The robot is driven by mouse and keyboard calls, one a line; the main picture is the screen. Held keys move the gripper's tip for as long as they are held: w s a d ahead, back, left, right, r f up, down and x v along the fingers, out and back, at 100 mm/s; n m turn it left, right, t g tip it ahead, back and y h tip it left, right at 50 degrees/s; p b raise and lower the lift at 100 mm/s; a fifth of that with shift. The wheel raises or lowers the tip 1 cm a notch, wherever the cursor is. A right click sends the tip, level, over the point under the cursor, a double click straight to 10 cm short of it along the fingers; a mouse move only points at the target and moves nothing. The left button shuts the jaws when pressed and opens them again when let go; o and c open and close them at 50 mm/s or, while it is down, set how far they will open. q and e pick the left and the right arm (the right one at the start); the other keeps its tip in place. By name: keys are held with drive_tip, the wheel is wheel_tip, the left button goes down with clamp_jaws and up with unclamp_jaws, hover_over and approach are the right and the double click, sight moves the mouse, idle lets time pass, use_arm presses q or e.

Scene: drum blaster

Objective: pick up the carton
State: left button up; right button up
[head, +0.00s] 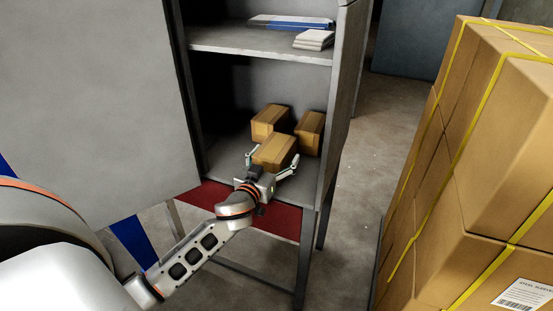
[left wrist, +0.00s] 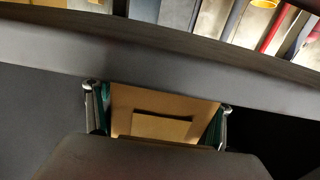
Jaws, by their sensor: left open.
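Several brown cartons sit on the lower shelf of a grey cabinet in the head view. The nearest carton (head: 275,151) is at the front of the shelf, with another carton (head: 269,122) behind it to the left and a third carton (head: 309,132) behind it to the right. My left gripper (head: 272,160) is open, with one finger on each side of the nearest carton. In the left wrist view that carton (left wrist: 163,112) lies between the two open fingers (left wrist: 158,115). Whether the fingers touch it is unclear. My right gripper is not in view.
The grey cabinet (head: 338,100) has a side wall close on the right and an open door (head: 95,95) on the left. An upper shelf (head: 255,42) holds flat items above the cartons. A strapped stack of large boxes (head: 480,150) stands at the right.

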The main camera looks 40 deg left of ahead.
use_arm(q)
drive_tip(key=c, duration=1.4)
drive_tip(key=shift+r, duration=0.1)
drive_tip(key=shift+c, duration=1)
drive_tip(key=shift+r, duration=0.15)
